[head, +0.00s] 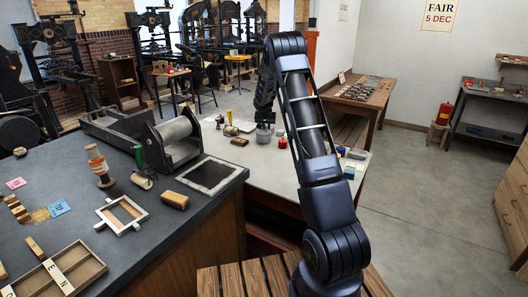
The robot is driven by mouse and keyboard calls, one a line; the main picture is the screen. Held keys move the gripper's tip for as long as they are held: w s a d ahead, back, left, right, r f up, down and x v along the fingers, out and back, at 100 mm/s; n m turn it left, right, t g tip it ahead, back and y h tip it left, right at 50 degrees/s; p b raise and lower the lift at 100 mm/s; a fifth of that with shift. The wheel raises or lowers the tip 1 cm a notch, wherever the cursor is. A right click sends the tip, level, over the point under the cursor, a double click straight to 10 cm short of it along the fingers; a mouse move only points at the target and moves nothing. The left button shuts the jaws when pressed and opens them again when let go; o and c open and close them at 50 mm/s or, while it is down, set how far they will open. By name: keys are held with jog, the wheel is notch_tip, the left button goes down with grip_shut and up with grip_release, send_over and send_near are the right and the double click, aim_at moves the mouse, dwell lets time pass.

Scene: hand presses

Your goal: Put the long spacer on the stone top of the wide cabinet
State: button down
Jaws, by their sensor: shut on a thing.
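My gripper (264,124) is at the far end of my arm, low over the pale top (245,158) of the table or cabinet in the middle. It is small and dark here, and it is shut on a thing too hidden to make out. A small grey piece (263,136) shows right below the fingers; I cannot tell if it is held or stands on the top. I cannot pick out the long spacer for certain. A wide cabinet with a dark stone-like top (168,236) and wooden side fills the left.
The dark top holds a roller press (173,140), a white frame (121,213), a wooden tray (66,287) and several small blocks. Small items, including a red one (282,143), stand near my gripper. A slatted wooden surface (240,280) is in front. Open floor (425,210) lies right.

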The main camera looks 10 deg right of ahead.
aim_at(267, 154)
notch_tip(267, 154, down, 16)
jog(key=shift+r, duration=0.1)
dwell(0.5)
jog(key=c, duration=1.4)
grip_release()
